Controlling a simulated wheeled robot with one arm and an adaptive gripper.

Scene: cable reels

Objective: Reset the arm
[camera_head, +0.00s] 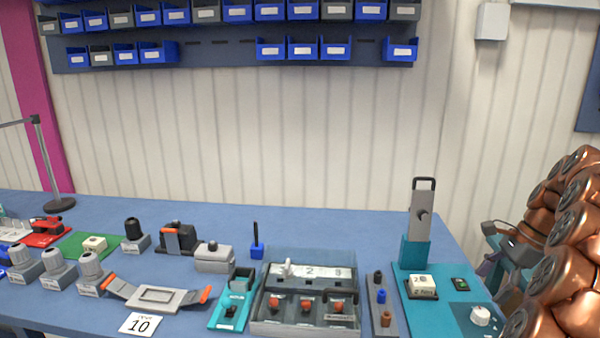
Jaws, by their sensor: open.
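My gripper (490,275) is at the right side of the head view, beyond the right end of the blue table. It is dark grey, with its fingers pointing down and to the left. It is open and I see nothing between the fingers. It is apart from the table's objects. Copper-coloured rounded parts with grey caps fill the right edge beside it. I cannot tell how far these belong to my arm. They hide part of what lies behind.
The blue table (340,222) holds a clear box with red knobs (306,305), a teal stand with a grey upright plate (422,205), a grey tray (155,297) and several grey-capped parts. Blue bins (270,48) hang on the wall. The table's back strip is mostly clear.

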